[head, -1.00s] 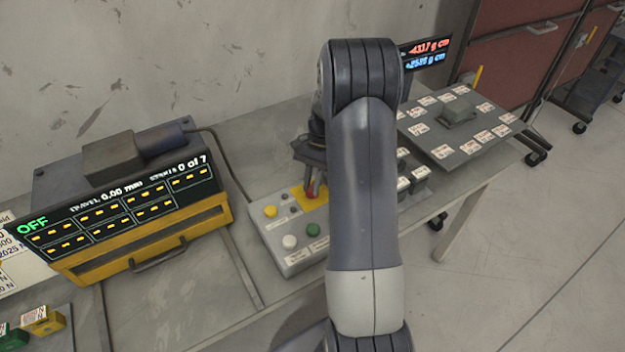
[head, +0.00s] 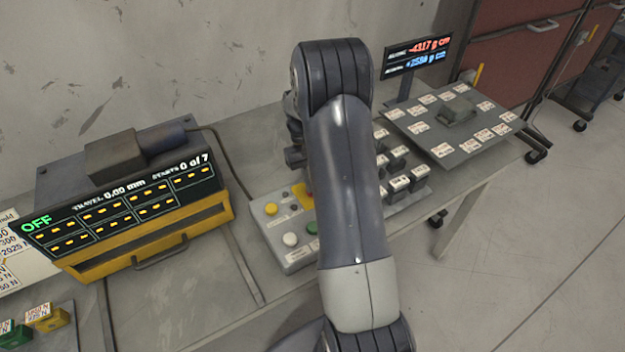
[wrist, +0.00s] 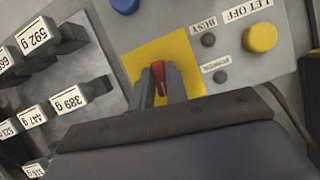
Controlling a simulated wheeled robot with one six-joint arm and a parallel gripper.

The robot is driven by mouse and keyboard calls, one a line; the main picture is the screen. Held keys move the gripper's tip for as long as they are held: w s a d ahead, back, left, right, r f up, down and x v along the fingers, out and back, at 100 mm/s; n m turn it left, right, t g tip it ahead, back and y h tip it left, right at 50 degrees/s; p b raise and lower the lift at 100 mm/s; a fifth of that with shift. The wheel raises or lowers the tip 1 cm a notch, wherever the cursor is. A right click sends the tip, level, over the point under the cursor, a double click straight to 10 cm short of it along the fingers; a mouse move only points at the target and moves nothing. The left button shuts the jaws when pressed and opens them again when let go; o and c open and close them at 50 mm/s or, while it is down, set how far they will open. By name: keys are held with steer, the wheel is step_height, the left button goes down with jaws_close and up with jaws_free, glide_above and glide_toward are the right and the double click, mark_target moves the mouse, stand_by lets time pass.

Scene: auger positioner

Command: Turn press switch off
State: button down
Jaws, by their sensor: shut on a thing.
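A red switch lever (wrist: 158,72) stands on a yellow plate (wrist: 135,60) of the grey control panel in the wrist view. My gripper (wrist: 161,80) is shut on this lever, one finger on each side of it. In the head view the yellow plate (head: 303,193) shows only in part, and my arm hides the lever and the fingertips. The press display (head: 125,212) at the left reads OFF, travel 0.00 mm and 0 of 7.
A yellow button (wrist: 260,38) marked LET OFF and small dark lamps lie right of the plate in the wrist view. Labelled weights (wrist: 70,100) stand close on the left. In the head view a white button (head: 290,239) sits at the panel's front, and a tilted plate with labels (head: 450,125) is at right.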

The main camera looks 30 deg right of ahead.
steer(key=shift+n, duration=0.6)
steer(key=shift+h, duration=0.3)
steer(key=c, duration=1.4)
jaws_free()
steer(key=v, duration=1)
steer(key=shift+r, duration=0.4)
steer(key=shift+w, duration=0.1)
